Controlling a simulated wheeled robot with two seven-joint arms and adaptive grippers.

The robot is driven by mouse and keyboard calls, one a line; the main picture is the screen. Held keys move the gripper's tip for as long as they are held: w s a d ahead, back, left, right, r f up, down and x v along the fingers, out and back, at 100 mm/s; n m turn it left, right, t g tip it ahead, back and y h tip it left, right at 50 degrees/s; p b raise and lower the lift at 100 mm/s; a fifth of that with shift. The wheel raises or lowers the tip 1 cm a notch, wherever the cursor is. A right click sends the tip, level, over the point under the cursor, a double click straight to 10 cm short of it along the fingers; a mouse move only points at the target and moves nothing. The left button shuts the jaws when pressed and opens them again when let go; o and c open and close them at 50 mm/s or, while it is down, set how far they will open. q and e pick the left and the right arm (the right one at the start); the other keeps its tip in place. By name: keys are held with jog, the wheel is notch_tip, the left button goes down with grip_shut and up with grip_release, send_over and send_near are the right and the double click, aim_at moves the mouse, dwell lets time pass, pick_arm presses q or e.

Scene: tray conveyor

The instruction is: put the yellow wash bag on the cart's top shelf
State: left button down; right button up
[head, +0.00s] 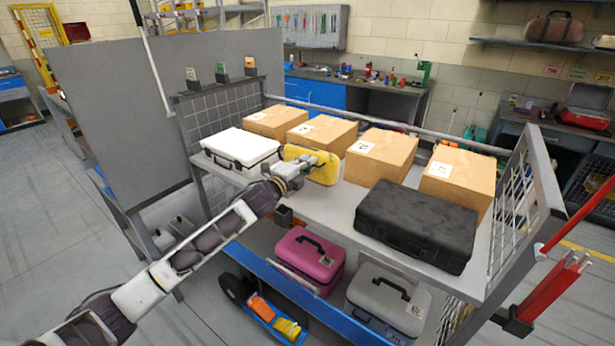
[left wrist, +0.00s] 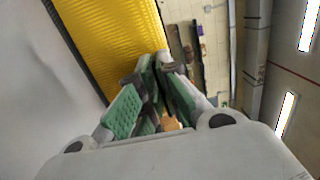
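The yellow wash bag (head: 325,173) is on the cart's top shelf (head: 312,202), between the white case and the cardboard boxes. My left gripper (head: 308,165) is in front of it and hides part of it. In the left wrist view, the bag (left wrist: 108,35) fills the upper left, with its edge at the fingertips. The left gripper's green-padded fingers (left wrist: 158,68) are close together there. I cannot tell whether they pinch the bag or only lie beside it. My right gripper is not in view.
The top shelf also holds a white case (head: 240,148), several cardboard boxes (head: 380,155) and a black case (head: 418,222). Pink (head: 306,260) and grey (head: 388,298) cases stand below. Mesh panels close the shelf's ends. Bare shelf shows in front of the bag.

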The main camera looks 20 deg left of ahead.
pick_arm(q)
jog(key=shift+f, duration=0.35)
jog(key=shift+f, duration=0.1)
jog(key=shift+f, duration=1.75)
jog(key=shift+f, duration=0.1)
jog(key=c, duration=1.6)
grip_release()
jog(key=shift+f, duration=0.1)
jog(key=shift+c, duration=0.2)
jog(key=shift+v, duration=0.95)
jog(key=b+v, duration=0.1)
jog(key=v, duration=0.9)
